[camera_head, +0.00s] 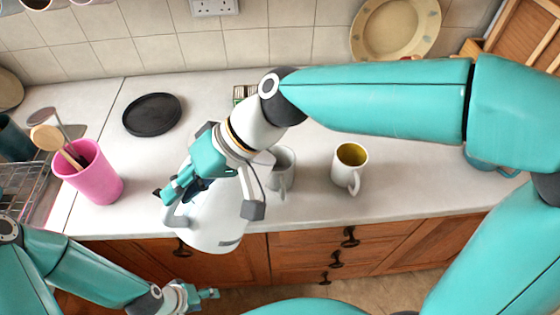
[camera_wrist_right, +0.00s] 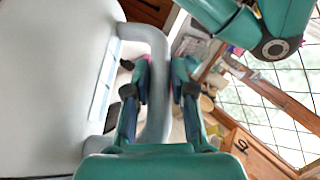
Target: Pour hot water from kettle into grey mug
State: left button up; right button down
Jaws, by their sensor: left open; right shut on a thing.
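The white kettle (camera_head: 213,218) hangs in my right gripper (camera_head: 172,192), overlapping the counter's front edge. In the right wrist view its body (camera_wrist_right: 50,85) fills the left side, and the fingers (camera_wrist_right: 160,88) are shut on its grey handle (camera_wrist_right: 158,58). The grey mug (camera_head: 284,162) stands upright on the counter just right of the kettle, partly covered by my right wrist. The kettle's upper right end is close to this mug; I cannot tell whether they touch. No water shows. My left gripper (camera_head: 203,294) is open and empty, low in front of the cabinets.
A white mug with a yellow inside (camera_head: 349,166) stands right of the grey mug. A black round plate (camera_head: 152,115), a pink utensil cup (camera_head: 92,174) and a dish rack (camera_head: 28,192) are at left. A cream plate (camera_head: 395,27) leans at the back.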

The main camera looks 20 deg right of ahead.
jog(key=shift+w+d+r+m+y+b, duration=0.2)
jog(key=shift+w+d+y+b, duration=0.1)
jog(key=shift+d+y+b, duration=0.2)
jog(key=shift+w+d+r+m+y+b, duration=0.1)
jog(key=shift+w+d+r+y+b, duration=0.15)
jog(key=shift+d+y+b, duration=0.25)
jog(key=shift+w+d+r+g+y, duration=0.3)
jog(key=shift+d+r+g+y, duration=0.25)
jog(key=shift+r, duration=0.2)
jog(key=shift+w+d+r+y, duration=0.1)
jog(key=shift+d+r+y, duration=0.05)
jog(key=shift+d+y, duration=0.1)
jog(key=shift+w+d+r, duration=0.1)
jog(key=shift+d+r, duration=0.15)
jog(key=shift+r+m, duration=0.1)
jog(key=shift+m, duration=0.2)
jog(key=shift+w+d+r+y, duration=0.3)
jog(key=shift+d+r+y, duration=0.25)
jog(key=shift+d+y, duration=0.1)
jog(key=shift+r+g, duration=0.1)
jog(key=shift+g, duration=0.15)
dwell(0.8)
